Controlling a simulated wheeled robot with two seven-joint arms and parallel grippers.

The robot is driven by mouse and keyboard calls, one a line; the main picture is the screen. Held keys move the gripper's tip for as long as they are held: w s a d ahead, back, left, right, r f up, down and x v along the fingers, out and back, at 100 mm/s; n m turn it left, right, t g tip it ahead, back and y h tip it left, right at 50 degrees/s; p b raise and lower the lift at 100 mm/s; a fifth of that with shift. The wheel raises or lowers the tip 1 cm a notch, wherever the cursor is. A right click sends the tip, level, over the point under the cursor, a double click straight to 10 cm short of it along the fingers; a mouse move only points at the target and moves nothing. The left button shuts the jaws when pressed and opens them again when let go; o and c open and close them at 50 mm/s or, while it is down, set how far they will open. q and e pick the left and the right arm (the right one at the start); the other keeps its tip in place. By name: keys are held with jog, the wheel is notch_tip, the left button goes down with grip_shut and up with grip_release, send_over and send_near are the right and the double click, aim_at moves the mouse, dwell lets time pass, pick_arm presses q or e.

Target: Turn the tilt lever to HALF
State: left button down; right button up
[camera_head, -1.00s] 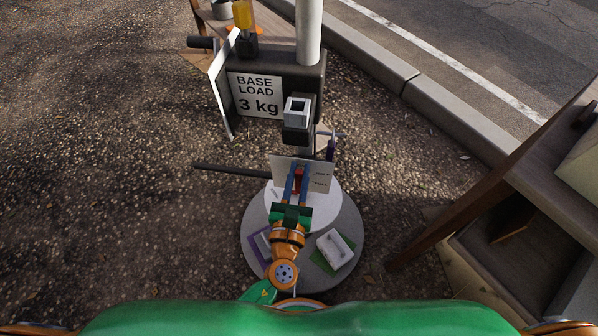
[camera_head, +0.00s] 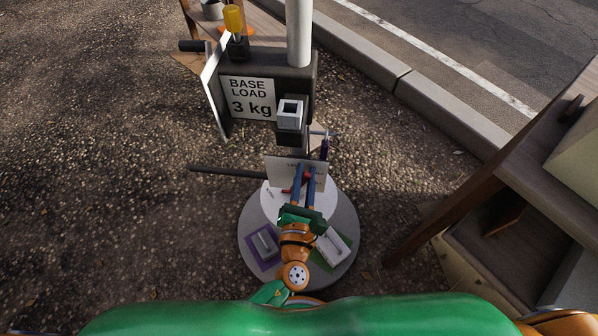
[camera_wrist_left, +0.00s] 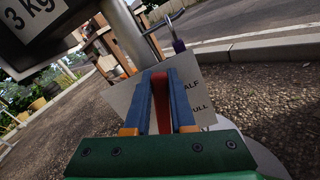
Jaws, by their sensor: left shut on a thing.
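The tilt lever is red; its handle (camera_wrist_left: 163,100) stands between the blue fingers in the left wrist view. My left gripper (camera_head: 306,173) is shut on it in front of a pale label plate (camera_head: 280,172). The left wrist view also shows the gripper (camera_wrist_left: 161,82). The HALF label (camera_wrist_left: 190,86), partly covered, and the FULL label (camera_wrist_left: 201,107) lie right of the fingers on the plate. In the head view the fingers cover the plate's right part, so I cannot tell exactly which mark the lever points to. My right gripper is not in view.
A round grey base (camera_head: 252,235) carries a purple pad (camera_head: 261,262) and a green pad (camera_head: 322,258), each with a pale handled block. A dark bar (camera_head: 228,172) sticks out left. The "BASE LOAD 3 kg" box (camera_head: 300,75) stands behind. A wooden stand (camera_head: 455,200) is at right.

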pick_arm(q)
jog(key=shift+s+d+f+m, duration=0.1)
jog(key=shift+d+f+m, duration=0.2)
jog(key=shift+m, duration=0.35)
jog(key=shift+d+f+m, duration=0.15)
jog(key=shift+d+m, duration=0.25)
jog(key=shift+m, duration=0.25)
jog(key=c, duration=0.8)
grip_release()
jog(key=shift+o, duration=0.2)
jog(key=shift+s, duration=0.1)
